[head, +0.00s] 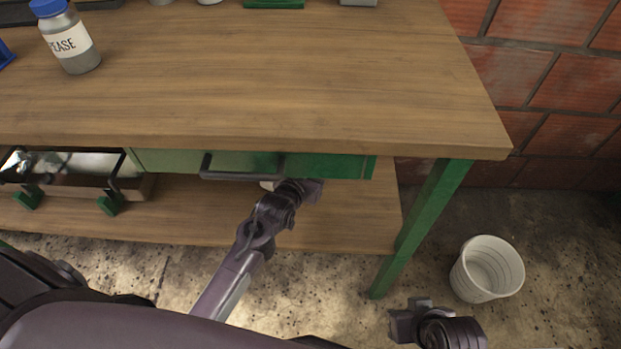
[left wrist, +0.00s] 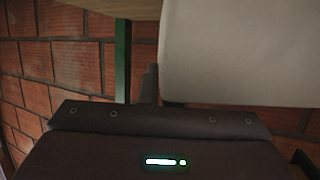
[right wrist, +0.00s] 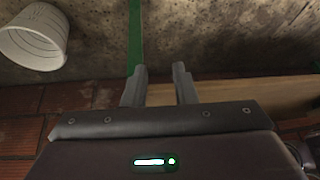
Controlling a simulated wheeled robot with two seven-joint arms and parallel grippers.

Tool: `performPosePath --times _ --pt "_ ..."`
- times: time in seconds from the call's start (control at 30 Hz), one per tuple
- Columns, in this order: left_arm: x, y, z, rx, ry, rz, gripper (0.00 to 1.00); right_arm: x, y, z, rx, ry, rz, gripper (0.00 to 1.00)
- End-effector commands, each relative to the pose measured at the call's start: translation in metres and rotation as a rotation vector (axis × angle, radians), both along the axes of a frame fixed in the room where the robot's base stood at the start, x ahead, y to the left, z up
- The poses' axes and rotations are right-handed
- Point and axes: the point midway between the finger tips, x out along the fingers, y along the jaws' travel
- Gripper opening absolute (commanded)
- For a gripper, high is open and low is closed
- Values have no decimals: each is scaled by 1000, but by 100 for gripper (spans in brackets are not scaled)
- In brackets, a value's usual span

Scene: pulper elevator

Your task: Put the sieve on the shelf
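A pale, smooth-sided thing, which looks like the sieve (left wrist: 240,50), fills the upper right of the left wrist view. In the head view only a small pale bit (head: 267,185) shows beside my left gripper (head: 312,188), below the bench drawer. One left finger shows along the pale thing's edge; the other is hidden by it. The gripper looks closed on its wall. The lower shelf (head: 345,225) is a wooden board under the bench, with my left gripper over it. My right gripper (right wrist: 160,72) is open and empty; it also shows low in the head view (head: 400,322).
A white ribbed bucket (head: 487,268) stands on the floor right of the green bench leg (head: 430,215). A drawer (head: 330,166) with a dark handle hangs under the worktop (head: 270,85). A grease jar (head: 68,42) stands on top. A metal fixture (head: 75,170) is at left.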

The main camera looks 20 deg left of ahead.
Motion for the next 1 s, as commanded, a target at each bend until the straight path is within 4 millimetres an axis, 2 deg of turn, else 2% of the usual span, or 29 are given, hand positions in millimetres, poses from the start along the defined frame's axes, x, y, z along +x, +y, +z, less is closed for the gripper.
performPosePath --times 0.3,0.67,0.7,0.83,1.0 --pt "1 0 -36 1 -3 1 0 4 15 -3 47 -71 23 25" --pt "0 0 -39 1 -3 0 0 5 16 -2 50 -78 24 25" --pt "0 0 -39 0 -1 0 9 5 16 -1 51 -79 24 25" --pt "0 0 -39 0 0 0 25 5 16 -1 50 -79 25 25" --pt "0 0 -39 0 0 0 25 5 16 -1 50 -79 25 25"
